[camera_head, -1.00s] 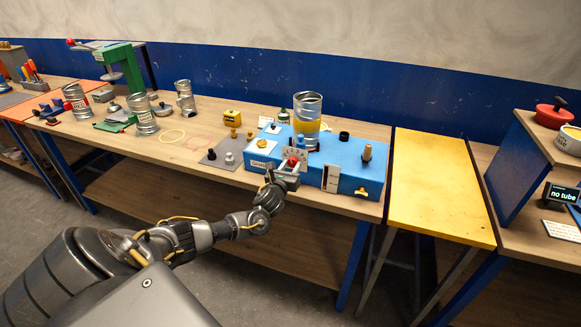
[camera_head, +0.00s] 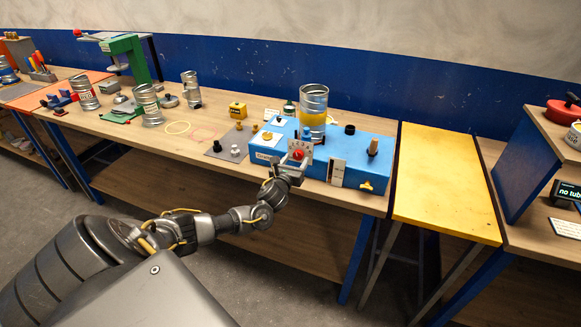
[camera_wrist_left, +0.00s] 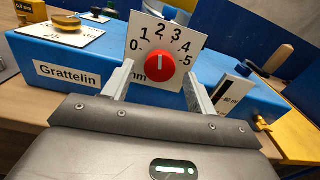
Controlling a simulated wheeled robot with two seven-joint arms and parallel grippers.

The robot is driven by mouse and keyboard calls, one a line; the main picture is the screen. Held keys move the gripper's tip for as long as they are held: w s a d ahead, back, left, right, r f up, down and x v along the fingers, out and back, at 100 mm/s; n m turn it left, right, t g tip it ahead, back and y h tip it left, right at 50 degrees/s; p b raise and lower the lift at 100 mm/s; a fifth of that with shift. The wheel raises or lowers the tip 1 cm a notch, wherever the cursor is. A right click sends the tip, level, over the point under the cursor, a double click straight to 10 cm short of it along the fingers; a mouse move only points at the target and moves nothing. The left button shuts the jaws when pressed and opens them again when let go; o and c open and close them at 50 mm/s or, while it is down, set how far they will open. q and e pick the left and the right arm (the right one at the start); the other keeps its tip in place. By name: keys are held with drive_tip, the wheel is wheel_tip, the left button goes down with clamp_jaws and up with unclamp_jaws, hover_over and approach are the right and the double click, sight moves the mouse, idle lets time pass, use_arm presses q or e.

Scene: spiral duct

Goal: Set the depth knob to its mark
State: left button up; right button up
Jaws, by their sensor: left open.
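The depth knob (camera_wrist_left: 160,63) is a round red knob with a white line, on a white dial plate (camera_wrist_left: 140,28) numbered 0 to 5. Its line points roughly straight up, near the 2. No separate target mark can be made out. The plate stands at the front of a blue machine (camera_wrist_left: 60,55) labelled "Grattelin". In the head view the red knob (camera_head: 298,155) is just beyond my left gripper (camera_head: 292,166). The left gripper (camera_wrist_left: 158,72) is open, its fingers on either side of the knob in the picture; contact cannot be told. My right gripper is not in view.
A metal tube with a yellow band (camera_head: 313,112) stands on the machine behind the dial. A white "80 mm" scale (camera_wrist_left: 232,98) is right of the knob. Weights sit on a grey mat (camera_head: 228,146) to the left. A yellow table (camera_head: 445,185) adjoins at right.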

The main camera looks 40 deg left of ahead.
use_arm(q)
drive_tip(key=b+v, duration=0.1)
drive_tip(key=v, duration=0.9)
drive_tip(key=shift+b, duration=0.35)
drive_tip(key=shift+w, duration=0.1)
